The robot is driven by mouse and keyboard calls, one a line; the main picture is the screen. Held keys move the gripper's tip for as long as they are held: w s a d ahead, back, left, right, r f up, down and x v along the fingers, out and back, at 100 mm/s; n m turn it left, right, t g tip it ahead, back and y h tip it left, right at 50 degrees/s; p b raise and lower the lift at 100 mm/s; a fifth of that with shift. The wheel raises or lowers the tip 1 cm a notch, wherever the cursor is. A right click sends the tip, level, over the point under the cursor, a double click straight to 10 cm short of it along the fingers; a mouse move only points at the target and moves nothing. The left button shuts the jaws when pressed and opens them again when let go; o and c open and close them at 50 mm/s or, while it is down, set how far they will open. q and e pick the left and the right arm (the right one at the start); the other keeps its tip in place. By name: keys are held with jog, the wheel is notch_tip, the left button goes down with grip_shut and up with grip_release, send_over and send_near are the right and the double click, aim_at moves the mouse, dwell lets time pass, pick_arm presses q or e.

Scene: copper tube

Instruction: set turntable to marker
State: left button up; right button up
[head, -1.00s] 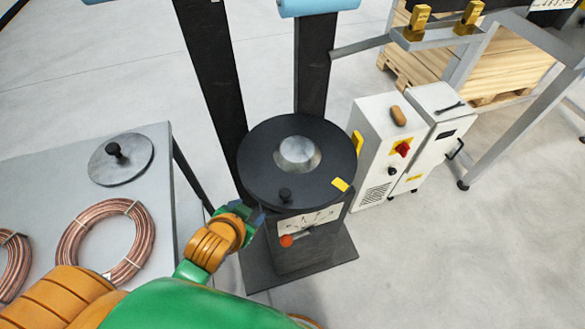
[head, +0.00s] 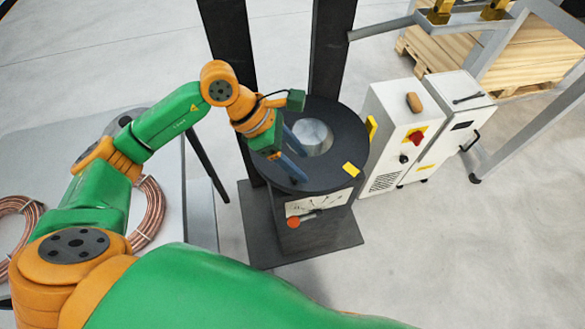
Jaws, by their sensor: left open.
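The turntable (head: 335,140) is a round black disc with a silver dome (head: 313,136) at its centre, on a dark pedestal. A yellow mark (head: 351,169) lies at its front right rim. A second yellow piece (head: 371,127) stands beside its right edge. My left gripper (head: 304,168) reaches in from the left over the disc's front left part. Its two blue-grey fingers are open and point down towards the disc. The disc's small black knob is hidden behind the gripper; I cannot tell whether the fingers are around it. My right gripper is out of view.
Below the disc, the pedestal bears a white scale panel (head: 318,203) and an orange-red knob (head: 293,222). White control cabinets (head: 392,140) stand close on the right. A grey table (head: 200,215) with copper coils (head: 150,215) is at left. Floor at right front is clear.

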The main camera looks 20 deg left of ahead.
pick_arm(q)
jog(key=f, duration=0.2)
jog(key=w+a+f+y+p, duration=0.1)
jog(key=f, duration=0.2)
jog(key=f+y, duration=0.1)
jog(key=f, duration=0.1)
jog(key=shift+w+a+f, duration=0.15)
jog(key=shift+a, duration=0.25)
grip_shut()
dwell(0.9)
